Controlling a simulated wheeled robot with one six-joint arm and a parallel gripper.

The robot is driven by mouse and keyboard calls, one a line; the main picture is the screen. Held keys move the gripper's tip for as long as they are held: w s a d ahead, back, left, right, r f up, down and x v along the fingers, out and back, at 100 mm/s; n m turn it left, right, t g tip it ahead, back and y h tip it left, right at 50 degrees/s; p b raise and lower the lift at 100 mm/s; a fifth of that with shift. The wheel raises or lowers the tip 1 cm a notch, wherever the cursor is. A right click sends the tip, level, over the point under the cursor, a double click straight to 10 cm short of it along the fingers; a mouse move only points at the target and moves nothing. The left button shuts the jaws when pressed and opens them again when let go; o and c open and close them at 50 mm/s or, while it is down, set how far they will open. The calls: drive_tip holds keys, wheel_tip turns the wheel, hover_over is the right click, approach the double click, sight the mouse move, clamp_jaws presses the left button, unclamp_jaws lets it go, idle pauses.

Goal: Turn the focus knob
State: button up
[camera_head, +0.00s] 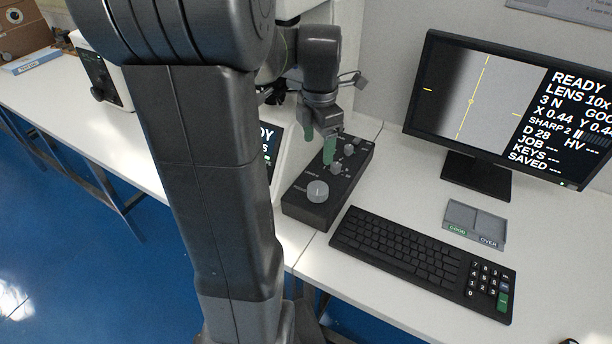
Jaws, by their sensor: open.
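A black control box (307,212) lies on the white bench and carries a large light-grey knob (318,191) near its front end. Smaller grey knobs (349,150) sit farther back on its top. The labels are too small to read, so I cannot tell which is the focus knob. My gripper (319,143) points down at the back part of the box, its two green-tipped fingers apart and nothing seen between them. It is behind the large knob, close to the small ones. I cannot tell whether a fingertip touches the box.
A monitor (480,115) shows a blurred grey picture with "READY", "LENS 10X" and "SHARP 2". A black keyboard (420,255) lies right of the box, and a small grey tray (474,219) stands behind it. A tilted screen (271,150) is left of the box. My arm hides the bench's left middle.

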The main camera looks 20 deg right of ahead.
sight(317, 188)
wheel_tip(317, 188, down, 13)
drive_tip(key=shift+s+f, duration=0.15)
drive_tip(key=shift+f, duration=0.05)
idle(0.3)
drive_tip(key=c, duration=1)
drive_tip(key=shift+m, duration=0.4)
